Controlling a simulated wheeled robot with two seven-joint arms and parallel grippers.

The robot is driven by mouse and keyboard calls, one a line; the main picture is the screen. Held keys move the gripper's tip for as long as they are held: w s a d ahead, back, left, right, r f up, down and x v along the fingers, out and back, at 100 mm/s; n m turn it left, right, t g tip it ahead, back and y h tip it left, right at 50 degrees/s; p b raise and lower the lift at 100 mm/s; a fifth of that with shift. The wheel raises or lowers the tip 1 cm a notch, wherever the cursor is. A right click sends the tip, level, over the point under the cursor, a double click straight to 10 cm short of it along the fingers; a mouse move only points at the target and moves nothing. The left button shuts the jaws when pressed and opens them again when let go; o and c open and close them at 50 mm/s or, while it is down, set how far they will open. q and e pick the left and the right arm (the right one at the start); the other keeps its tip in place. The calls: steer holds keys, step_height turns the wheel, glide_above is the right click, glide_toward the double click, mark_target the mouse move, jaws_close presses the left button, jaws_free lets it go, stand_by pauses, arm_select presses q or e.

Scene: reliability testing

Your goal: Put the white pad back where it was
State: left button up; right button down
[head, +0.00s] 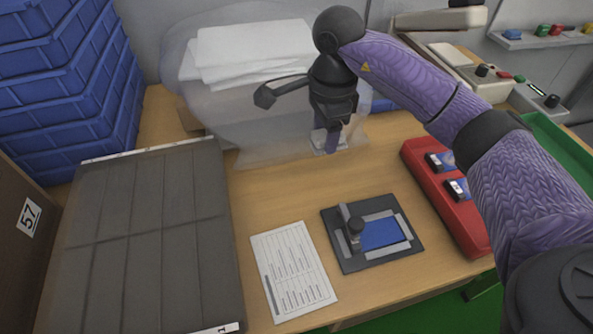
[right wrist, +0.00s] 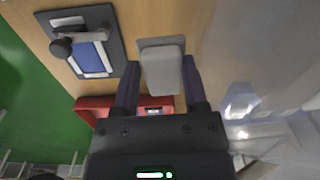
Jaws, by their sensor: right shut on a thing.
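The white pad (right wrist: 162,62) is between the fingers of my right gripper (right wrist: 160,90) in the right wrist view, a pale block with a wider end. My right gripper is shut on it. In the head view my right gripper (head: 328,142) points down over the back middle of the wooden table, in front of a clear plastic bag (head: 225,105). The pad shows there only as a small pale patch around the fingertips. Whether it touches the table cannot be told. My left gripper is not in view.
A dark fixture with a blue plate (head: 385,233), a printed sheet (head: 292,270) and a red tray (head: 465,215) lie in front. A grey ribbed mat (head: 150,230) and blue crates (head: 65,85) are at left. White slabs (head: 250,45) are at the bag.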

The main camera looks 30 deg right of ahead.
mark_target(320, 181)
arm_select(q)
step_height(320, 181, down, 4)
steer(key=b, duration=0.4)
arm_select(e)
steer(key=shift+m, duration=0.4)
step_height(320, 181, down, 10)
steer(key=shift+w+d+f, duration=0.1)
steer(key=shift+f, duration=0.1)
steer(key=shift+r, duration=0.15)
steer(key=shift+c, duration=2.3)
jaws_free()
steer(key=o, duration=0.3)
steer(key=shift+o, duration=0.2)
step_height(320, 181, up, 11)
steer(key=p, duration=0.5)
steer(key=shift+r, duration=0.15)
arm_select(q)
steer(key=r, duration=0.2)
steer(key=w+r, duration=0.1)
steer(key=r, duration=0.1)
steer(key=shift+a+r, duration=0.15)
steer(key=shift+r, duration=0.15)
arm_select(e)
steer(key=shift+r, duration=0.4)
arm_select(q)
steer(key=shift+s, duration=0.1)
